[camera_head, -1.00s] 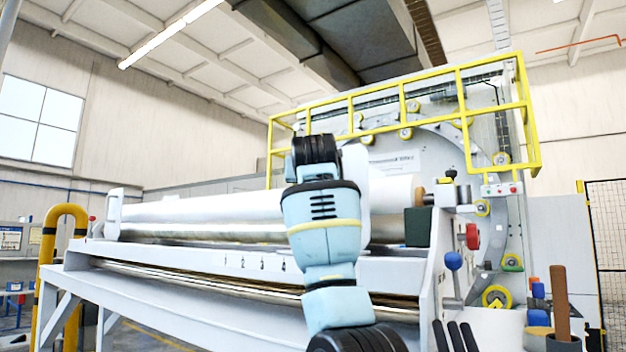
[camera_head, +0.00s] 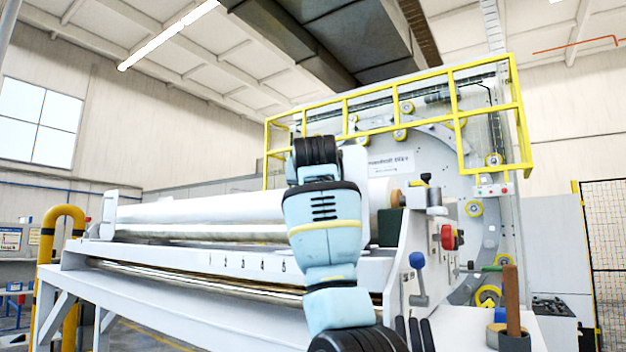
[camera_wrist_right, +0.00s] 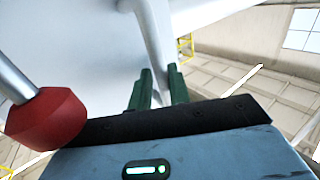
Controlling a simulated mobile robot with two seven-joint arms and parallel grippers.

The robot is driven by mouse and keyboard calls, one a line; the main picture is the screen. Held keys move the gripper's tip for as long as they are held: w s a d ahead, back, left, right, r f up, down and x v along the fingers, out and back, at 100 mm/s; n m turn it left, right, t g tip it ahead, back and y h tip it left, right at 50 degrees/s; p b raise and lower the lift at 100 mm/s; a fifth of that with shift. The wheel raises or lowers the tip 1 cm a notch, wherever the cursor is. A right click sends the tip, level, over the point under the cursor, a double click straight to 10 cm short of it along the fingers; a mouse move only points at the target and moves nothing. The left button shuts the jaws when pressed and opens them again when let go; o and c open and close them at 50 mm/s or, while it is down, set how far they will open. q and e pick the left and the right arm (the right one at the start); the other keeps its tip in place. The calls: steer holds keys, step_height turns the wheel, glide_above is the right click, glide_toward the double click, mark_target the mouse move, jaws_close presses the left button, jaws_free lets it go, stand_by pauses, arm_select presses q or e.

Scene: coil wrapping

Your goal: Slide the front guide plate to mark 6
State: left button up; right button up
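The front guide plate (camera_head: 354,163) is a white upright plate on the long roller machine, mostly hidden behind my right arm in the head view. My right gripper shows only in the right wrist view (camera_wrist_right: 160,92), its two green fingers on either side of a narrow white bar (camera_wrist_right: 155,40) that appears to be part of the plate. The fingertips' contact is hard to see. My left gripper is out of view.
A dark green block (camera_head: 390,228) sits right of the plate, near the white end panel. A blue-knobbed lever (camera_head: 417,260) and a red knob (camera_head: 447,237) are further right. In the wrist view, a red knob on a rod (camera_wrist_right: 45,118) is close to my gripper.

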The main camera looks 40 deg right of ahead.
steer(key=shift+r, duration=0.1)
stand_by(0.3)
steer(key=v, duration=0.8)
steer(key=shift+w, duration=0.1)
stand_by(0.4)
